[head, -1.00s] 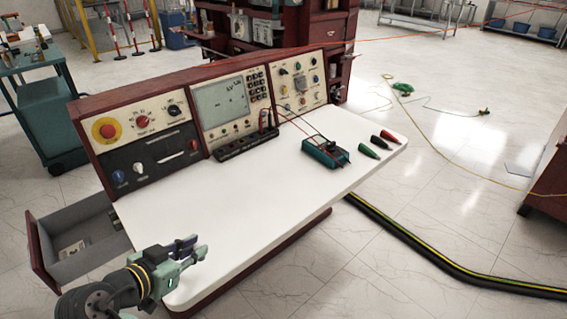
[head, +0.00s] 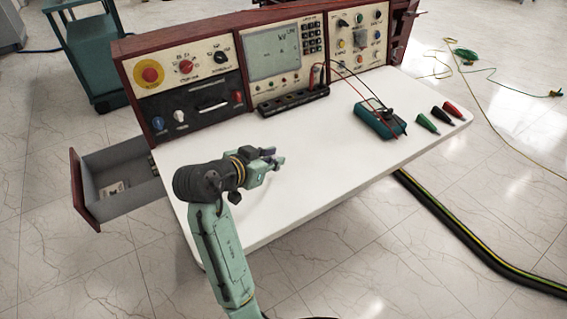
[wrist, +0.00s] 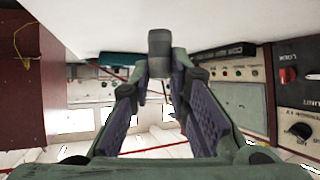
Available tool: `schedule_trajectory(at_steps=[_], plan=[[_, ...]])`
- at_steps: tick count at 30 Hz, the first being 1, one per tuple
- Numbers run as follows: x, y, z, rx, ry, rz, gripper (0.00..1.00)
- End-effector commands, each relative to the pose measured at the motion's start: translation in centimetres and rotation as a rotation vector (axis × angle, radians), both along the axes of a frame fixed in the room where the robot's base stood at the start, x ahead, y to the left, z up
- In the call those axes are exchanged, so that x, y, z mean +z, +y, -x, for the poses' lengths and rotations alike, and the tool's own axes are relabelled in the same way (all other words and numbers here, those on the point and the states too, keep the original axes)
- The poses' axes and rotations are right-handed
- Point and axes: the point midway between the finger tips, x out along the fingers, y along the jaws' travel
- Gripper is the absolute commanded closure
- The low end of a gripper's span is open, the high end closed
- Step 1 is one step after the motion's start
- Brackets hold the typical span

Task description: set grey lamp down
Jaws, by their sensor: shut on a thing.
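The grey lamp (wrist: 159,44) shows in the wrist view as a small dark grey cylinder between my fingertips. My gripper (wrist: 160,70) is shut on it. In the head view my gripper (head: 277,160) is over the left part of the white tabletop (head: 325,180), in front of the console. The lamp cannot be made out there, as the fingers cover it. In the wrist view, which looks upside down, the lamp's free end overlaps the white tabletop. I cannot tell whether it touches.
A teal multimeter (head: 378,120) with leads lies right of my gripper. Green, black and red plugs (head: 441,115) lie near the right edge. A black socket strip (head: 293,103) runs along the console. An open drawer (head: 120,185) sticks out at left. The tabletop around my gripper is clear.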

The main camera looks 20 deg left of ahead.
Motion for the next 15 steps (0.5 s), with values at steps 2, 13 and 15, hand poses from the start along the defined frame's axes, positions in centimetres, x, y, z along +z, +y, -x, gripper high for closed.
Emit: schedule_trajectory(at_steps=[2, 13, 15], plan=[[-0.1, -0.5, -1.1, -0.002, 0.000, -0.001, 1.00], [-2.3, -1.4, -3.1, 0.002, 0.001, 0.001, 1.00], [-3.4, -1.4, -3.0, 0.003, 0.001, 0.001, 1.00]])
